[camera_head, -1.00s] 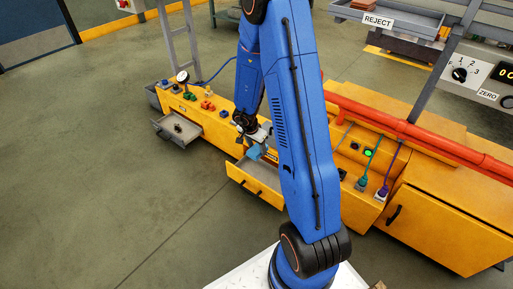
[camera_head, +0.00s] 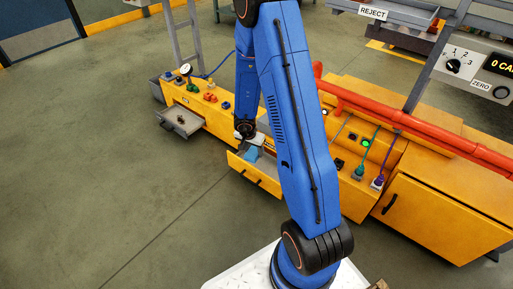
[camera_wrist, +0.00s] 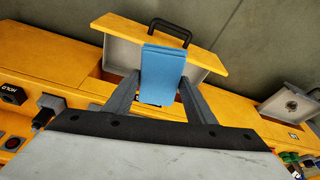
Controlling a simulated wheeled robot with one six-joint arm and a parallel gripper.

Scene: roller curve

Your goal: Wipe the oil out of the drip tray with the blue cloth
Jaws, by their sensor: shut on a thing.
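The blue cloth (camera_wrist: 162,72) hangs folded between the two fingers of my gripper (camera_wrist: 160,84) in the wrist view. My gripper is shut on it. In the head view my gripper (camera_head: 247,138) and the cloth (camera_head: 252,152) are over or inside an open drawer, partly hidden by my arm; I cannot tell whether the cloth touches its floor. A small grey tray (camera_head: 188,127) stands out from the yellow bench, left of the drawer, with a dark thing in it. It also shows in the wrist view (camera_wrist: 270,106). I cannot tell whether the dark thing is oil.
The open drawer (camera_head: 262,178) has a yellow front and black handle. The yellow bench (camera_head: 345,205) carries knobs, a gauge and plugged cables. A red pipe (camera_head: 405,122) runs along it at right. A REJECT tray (camera_head: 400,14) is at the back. Floor at left is clear.

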